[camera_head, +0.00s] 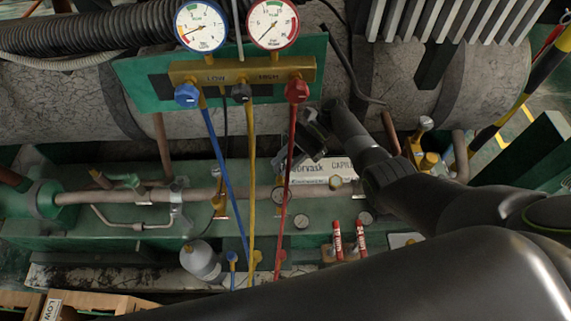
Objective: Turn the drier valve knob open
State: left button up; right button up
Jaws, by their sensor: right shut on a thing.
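My right gripper (286,172) reaches in from the right, below the gauge manifold. The red hose (292,130) hangs close by the jaws. My left gripper is not in view.
The manifold (240,72) has two gauges, a blue knob (187,95), a black knob (241,93) and a red knob (297,90). Blue and yellow hoses hang left of my gripper. Two red tubes (349,240) stand below. A grey bottle (201,260) stands lower left.

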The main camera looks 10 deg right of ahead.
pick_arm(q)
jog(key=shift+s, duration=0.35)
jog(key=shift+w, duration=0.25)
pick_arm(e)
jog(key=o, duration=1)
pick_arm(q)
jog(key=b, duration=0.1)
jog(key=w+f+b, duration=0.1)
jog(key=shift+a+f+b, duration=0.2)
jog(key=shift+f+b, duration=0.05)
jog(key=shift+b, duration=0.15)
pick_arm(e)
jog(key=v, duration=1.2)
jog(key=shift+w, duration=0.2)
